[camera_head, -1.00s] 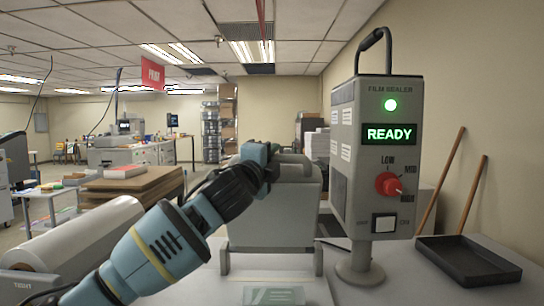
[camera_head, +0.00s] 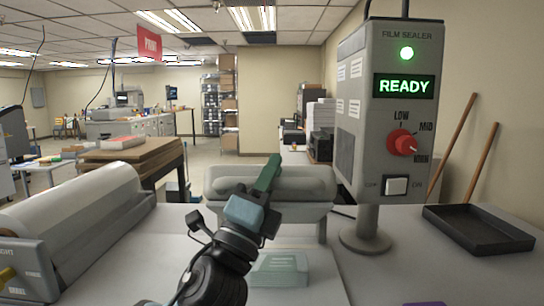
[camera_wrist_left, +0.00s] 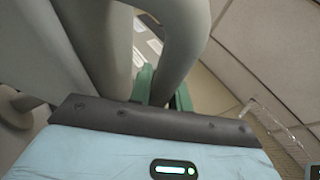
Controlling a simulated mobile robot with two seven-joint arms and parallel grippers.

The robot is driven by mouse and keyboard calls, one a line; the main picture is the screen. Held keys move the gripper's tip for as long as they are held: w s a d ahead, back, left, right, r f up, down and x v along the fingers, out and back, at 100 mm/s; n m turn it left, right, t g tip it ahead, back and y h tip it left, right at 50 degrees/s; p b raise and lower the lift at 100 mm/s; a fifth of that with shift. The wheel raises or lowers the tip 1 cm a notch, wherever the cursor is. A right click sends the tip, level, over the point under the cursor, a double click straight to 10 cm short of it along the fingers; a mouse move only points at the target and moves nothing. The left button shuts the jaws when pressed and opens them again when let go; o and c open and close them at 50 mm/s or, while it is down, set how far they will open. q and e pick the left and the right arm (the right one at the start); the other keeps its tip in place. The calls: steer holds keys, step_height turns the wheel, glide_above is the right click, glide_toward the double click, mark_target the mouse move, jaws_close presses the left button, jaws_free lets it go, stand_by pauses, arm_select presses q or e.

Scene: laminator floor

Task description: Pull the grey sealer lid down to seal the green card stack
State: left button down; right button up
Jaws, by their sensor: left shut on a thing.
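The grey sealer lid (camera_head: 308,184) is behind the green card stack (camera_head: 280,270), which lies on the table in front of it. The lid is lowered from upright and the stack shows uncovered. My left gripper (camera_head: 269,172) reaches up from the bottom of the head view to the lid's middle. In the left wrist view its green fingers are closed around a grey curved bar (camera_wrist_left: 182,45), which looks like part of the lid. The contact is hidden in the head view. My right gripper is not in view.
The film sealer control box (camera_head: 385,110), reading READY with a green lamp, stands on a post right of the lid. A film roll (camera_head: 75,215) lies at left. A black tray (camera_head: 478,232) is at right. Bare table lies between the post and the tray.

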arm_select(q)
steer(key=shift+s+f, duration=0.3)
steer(key=shift+f, duration=0.25)
steer(key=shift+s+f, duration=0.3)
steer(key=shift+f, duration=0.2)
steer(key=shift+s+f, duration=0.4)
steer(key=shift+f, duration=0.1)
